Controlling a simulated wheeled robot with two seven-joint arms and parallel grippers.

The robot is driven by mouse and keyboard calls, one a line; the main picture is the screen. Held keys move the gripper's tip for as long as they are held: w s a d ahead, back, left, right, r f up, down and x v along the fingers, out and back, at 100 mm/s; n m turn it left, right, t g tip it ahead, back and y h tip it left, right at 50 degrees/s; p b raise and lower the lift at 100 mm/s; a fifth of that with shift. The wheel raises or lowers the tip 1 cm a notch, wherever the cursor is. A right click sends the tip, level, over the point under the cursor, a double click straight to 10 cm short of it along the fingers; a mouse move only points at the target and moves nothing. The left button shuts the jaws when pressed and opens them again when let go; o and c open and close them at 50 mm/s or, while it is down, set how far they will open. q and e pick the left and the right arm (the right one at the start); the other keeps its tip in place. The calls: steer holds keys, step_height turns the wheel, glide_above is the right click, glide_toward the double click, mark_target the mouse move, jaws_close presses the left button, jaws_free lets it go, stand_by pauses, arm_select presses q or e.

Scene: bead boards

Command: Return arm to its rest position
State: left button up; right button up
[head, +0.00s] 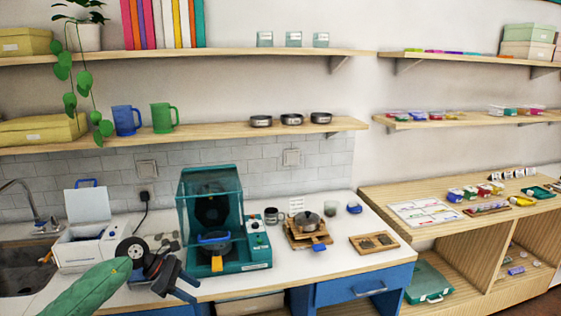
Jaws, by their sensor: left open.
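My left arm comes in from the lower left with a green sleeve-like link and a black wrist. My left gripper (178,280) is open, and I see nothing between its fingers. It is above the front edge of the white counter, to the left of the teal machine with a clear hood (212,190). Part of the counter behind the wrist is hidden. My right gripper is not in view.
A white box with an open lid (88,248) stands left of the gripper, by the sink (25,268). A wooden stand with a pot (308,222) and a wooden tray (374,243) sit to the right. The blue drawer front (350,286) is below the counter.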

arm_select(q)
steer(key=w+d+f+n+t+h, duration=0.1)
steer(key=d+f+n+t+h, duration=0.7)
steer(key=n, duration=0.5)
steer(key=s+a+f+n+t+y, duration=0.15)
steer(key=s+f+n+y, duration=0.3)
steer(key=f+n, duration=0.5)
steer(key=s+a+f+n+t+y, duration=0.1)
steer(key=s+a+f+n+y, duration=0.15)
steer(key=f+n+y, duration=0.55)
steer(key=s+a+f+n+t+y, duration=0.2)
steer(key=s+f+n+y, duration=0.25)
steer(key=f+n, duration=0.65)
steer(key=s+d+f+n+g, duration=0.2)
steer(key=s+f, duration=0.5)
steer(key=s, duration=0.4)
steer(key=s+d+f+n+g, duration=0.2)
steer(key=s+f+n+g, duration=0.2)
steer(key=s, duration=0.7)
steer(key=s+d+f+n+g, duration=0.2)
steer(key=s+f+g, duration=0.4)
steer(key=s+f, duration=0.4)
steer(key=shift+s+f+n, duration=0.3)
steer(key=shift+s+n, duration=0.25)
steer(key=shift+s, duration=0.3)
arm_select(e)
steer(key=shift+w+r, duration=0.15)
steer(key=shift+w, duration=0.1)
arm_select(q)
steer(key=shift+a, duration=0.1)
